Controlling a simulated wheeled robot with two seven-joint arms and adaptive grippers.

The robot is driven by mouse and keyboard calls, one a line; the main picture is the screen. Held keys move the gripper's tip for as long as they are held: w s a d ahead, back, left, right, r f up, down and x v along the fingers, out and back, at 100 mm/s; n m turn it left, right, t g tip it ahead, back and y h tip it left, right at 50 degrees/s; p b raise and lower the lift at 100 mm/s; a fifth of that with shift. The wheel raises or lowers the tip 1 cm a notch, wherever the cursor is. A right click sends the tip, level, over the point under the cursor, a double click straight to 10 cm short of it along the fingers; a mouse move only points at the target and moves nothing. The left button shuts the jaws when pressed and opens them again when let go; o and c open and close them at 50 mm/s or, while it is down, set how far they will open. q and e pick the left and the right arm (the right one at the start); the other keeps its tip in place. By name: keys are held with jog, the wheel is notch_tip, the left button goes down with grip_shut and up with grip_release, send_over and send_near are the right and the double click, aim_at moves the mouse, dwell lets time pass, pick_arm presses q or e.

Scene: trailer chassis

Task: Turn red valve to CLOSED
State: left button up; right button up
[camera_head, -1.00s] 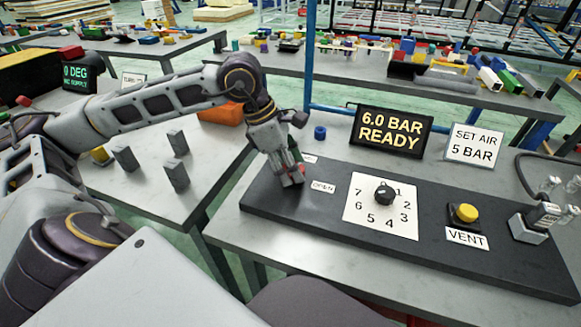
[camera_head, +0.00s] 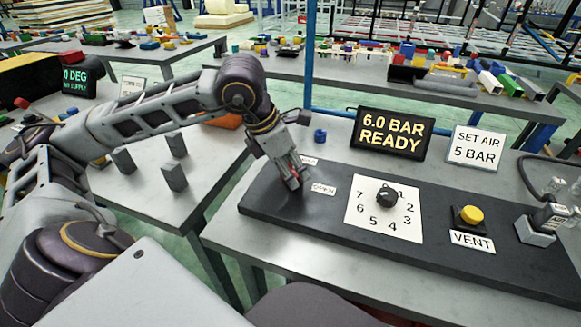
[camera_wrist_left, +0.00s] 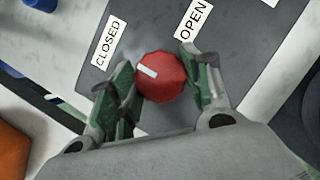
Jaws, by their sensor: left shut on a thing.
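The red valve (camera_wrist_left: 165,86) is a round knob with a white mark on its top, set on a dark panel (camera_head: 455,262). In the left wrist view the mark lies on the knob's upper-left side, toward the CLOSED label (camera_wrist_left: 105,42). The OPEN label (camera_wrist_left: 193,21) is above and right of the knob. My left gripper (camera_wrist_left: 158,88) points down with its green-padded fingers on either side of the knob, shut on it. In the head view this gripper (camera_head: 293,183) hides most of the valve. My right gripper is not in view.
On the panel are a black dial (camera_head: 386,197) on a numbered plate and a yellow VENT button (camera_head: 470,215). A grey fitting (camera_head: 537,232) stands at right. Behind are a "6.0 BAR READY" display (camera_head: 391,132), a "SET AIR 5 BAR" sign (camera_head: 476,147) and a blue post (camera_head: 309,60).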

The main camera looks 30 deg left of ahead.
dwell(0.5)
pick_arm(q)
jog(key=o, duration=1)
jog(key=shift+r, duration=0.2)
jog(key=v, duration=1.1)
jog(key=shift+r, duration=0.3)
jog(key=shift+s+a, duration=0.1)
jog(key=shift+s, duration=0.05)
